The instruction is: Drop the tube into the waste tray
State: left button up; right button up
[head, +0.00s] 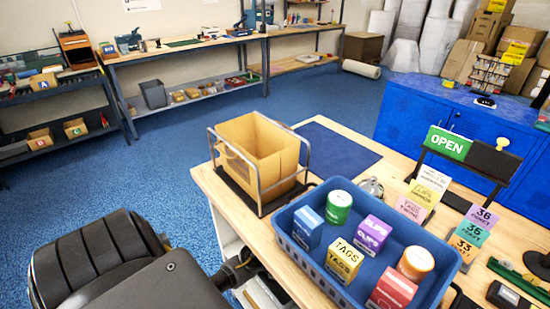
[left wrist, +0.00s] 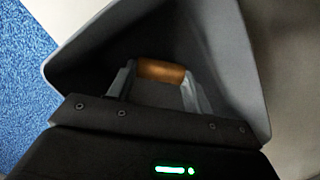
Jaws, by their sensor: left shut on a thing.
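The tube (left wrist: 161,71) is a short brown cylinder lying crosswise in the left wrist view. My left gripper (left wrist: 160,79) is shut on it, one finger at each end. A dark grey, wide-mouthed container, which looks like the waste tray (left wrist: 222,45), surrounds the fingers and tube in this view. The tube shows in front of its dark interior; I cannot tell how far above its floor.
The wooden bench holds an open carton (head: 262,142) in a metal frame and a blue basket (head: 289,246) with several small boxes and round tubs. Card stands and an OPEN sign (head: 449,144) are at right. Blue floor (head: 150,165) is clear between bench and back shelves.

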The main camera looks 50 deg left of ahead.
aim_at(275, 282)
pick_arm(q)
jog(key=o, duration=0.9)
jog(key=shift+o, duration=0.5)
pick_arm(e)
jog(key=shift+a, duration=0.3)
pick_arm(q)
jog(key=shift+r, duration=0.1)
jog(key=shift+r, duration=0.3)
jog(key=p+v, duration=0.3)
jog(key=v, duration=0.5)
pick_arm(e)
jog(key=r, duration=0.1)
jog(key=a+r, duration=0.1)
jog(key=shift+s+r, duration=0.15)
jog(key=shift+r, duration=0.25)
jog(key=shift+d, duration=0.35)
